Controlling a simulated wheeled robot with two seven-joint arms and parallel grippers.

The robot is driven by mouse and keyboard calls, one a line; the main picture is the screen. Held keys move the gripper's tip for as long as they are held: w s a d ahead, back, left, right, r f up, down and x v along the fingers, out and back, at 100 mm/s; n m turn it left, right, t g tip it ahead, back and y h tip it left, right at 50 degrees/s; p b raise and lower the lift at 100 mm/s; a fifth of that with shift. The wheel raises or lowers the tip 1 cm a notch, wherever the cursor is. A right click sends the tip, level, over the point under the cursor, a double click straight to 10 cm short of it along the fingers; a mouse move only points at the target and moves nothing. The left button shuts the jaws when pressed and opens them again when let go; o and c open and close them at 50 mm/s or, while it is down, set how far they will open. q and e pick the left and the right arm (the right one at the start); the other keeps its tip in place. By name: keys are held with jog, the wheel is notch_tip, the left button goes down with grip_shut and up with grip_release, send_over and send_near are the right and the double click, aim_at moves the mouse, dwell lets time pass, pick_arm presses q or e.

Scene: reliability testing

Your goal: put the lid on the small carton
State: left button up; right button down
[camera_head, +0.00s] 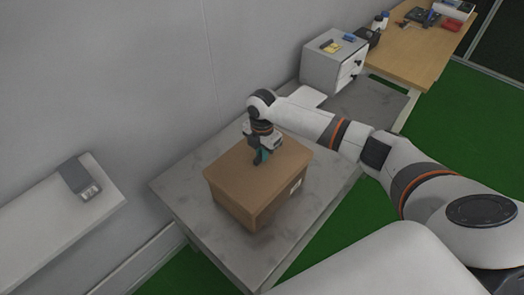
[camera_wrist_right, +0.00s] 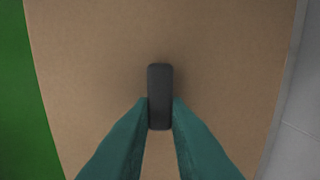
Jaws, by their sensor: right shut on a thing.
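The small brown carton (camera_head: 232,208) stands on a grey table, with a white label on its right side. The flat brown lid (camera_head: 228,176) covers its top and looks roughly in line with its walls. I cannot tell whether a thin gap remains between them. My right gripper (camera_head: 262,157) points down over the lid's middle. In the right wrist view, its teal fingers (camera_wrist_right: 160,112) are shut on the lid's dark upright handle (camera_wrist_right: 160,75). The lid (camera_wrist_right: 90,60) fills most of that view and hides the carton's inside. My left gripper is not in view.
The grey table (camera_head: 178,188) has free room around the carton. A white drawer cabinet (camera_head: 325,70) stands behind, beside a wooden desk (camera_head: 400,62) with several small items. A grey device (camera_head: 76,177) lies on a white shelf (camera_head: 50,222) at left. A wall runs behind the table.

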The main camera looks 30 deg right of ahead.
jog(key=shift+p, duration=0.3)
dwell(0.4)
jog(key=shift+f+b, duration=0.4)
jog(key=shift+f, duration=0.9)
dwell(1.0)
dwell(0.3)
jog(key=c, duration=1.3)
grip_release()
jog(key=shift+o, duration=0.5)
jog(key=o, duration=0.4)
jog(key=shift+c, duration=0.2)
